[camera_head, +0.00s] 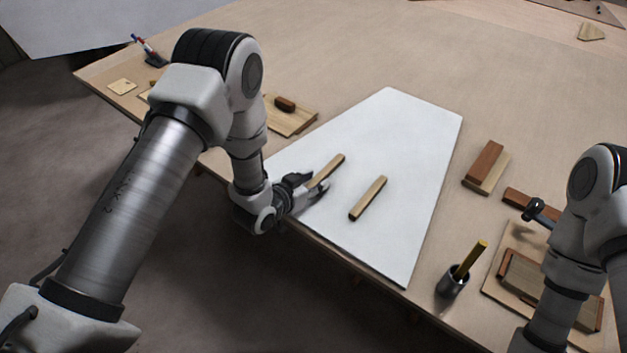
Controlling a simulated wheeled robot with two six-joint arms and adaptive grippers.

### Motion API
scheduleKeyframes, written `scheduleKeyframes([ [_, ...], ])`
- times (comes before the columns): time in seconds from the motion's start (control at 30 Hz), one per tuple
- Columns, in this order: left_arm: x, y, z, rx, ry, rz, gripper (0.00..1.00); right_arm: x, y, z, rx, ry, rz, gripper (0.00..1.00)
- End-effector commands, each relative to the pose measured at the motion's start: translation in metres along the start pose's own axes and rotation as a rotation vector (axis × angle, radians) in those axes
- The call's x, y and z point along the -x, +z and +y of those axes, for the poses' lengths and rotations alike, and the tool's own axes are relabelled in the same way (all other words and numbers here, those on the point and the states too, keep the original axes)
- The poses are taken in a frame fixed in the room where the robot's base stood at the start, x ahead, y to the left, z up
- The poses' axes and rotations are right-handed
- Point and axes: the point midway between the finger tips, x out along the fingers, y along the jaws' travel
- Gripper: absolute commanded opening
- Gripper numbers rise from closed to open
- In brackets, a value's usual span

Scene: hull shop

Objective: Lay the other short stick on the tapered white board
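The tapered white board (415,150) lies flat on the workbench, wide at the front and narrower at the back. One short wooden stick (368,198) lies on its middle, clear of my grippers. A second short stick (333,166) is at the board's left front part, slanting up and right from my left gripper. My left gripper (311,187) is low at the board's front left edge, with its fingers around the near end of this stick. Whether they are closed on it, and whether the stick touches the board, I cannot tell. My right gripper is out of view; only its arm shows at the right.
A cup with a yellow stick (452,284) stands right of the board, near the front edge. Wooden blocks (486,165) and a tray of wood pieces (492,285) lie further right. A small plank with a dark block (290,116) lies left. The bench behind the board is clear.

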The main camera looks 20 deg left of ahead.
Motion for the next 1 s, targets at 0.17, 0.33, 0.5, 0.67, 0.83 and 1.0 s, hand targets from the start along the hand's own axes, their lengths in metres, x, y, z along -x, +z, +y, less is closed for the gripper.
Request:
scheduleKeyframes([
  [0.17, 0.000, 0.000, 0.000, 0.000, 0.000, 0.000, 0.45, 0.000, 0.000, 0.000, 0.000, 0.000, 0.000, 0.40],
  [0.33, 0.004, -0.002, 0.000, 0.001, -0.001, -0.001, 0.45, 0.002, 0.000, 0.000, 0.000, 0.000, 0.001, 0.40],
  [0.5, 0.035, -0.001, -0.001, 0.004, -0.003, -0.002, 0.45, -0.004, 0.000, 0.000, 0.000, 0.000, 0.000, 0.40],
  [0.67, 0.078, -0.001, -0.001, 0.006, -0.003, -0.001, 0.45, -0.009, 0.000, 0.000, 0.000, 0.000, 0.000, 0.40],
  [0.83, 0.112, -0.002, -0.001, 0.003, -0.002, 0.000, 0.45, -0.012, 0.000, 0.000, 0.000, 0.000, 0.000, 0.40],
  [1.0, 0.122, -0.002, 0.000, 0.000, 0.000, 0.000, 0.45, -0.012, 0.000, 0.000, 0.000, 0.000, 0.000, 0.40],
])
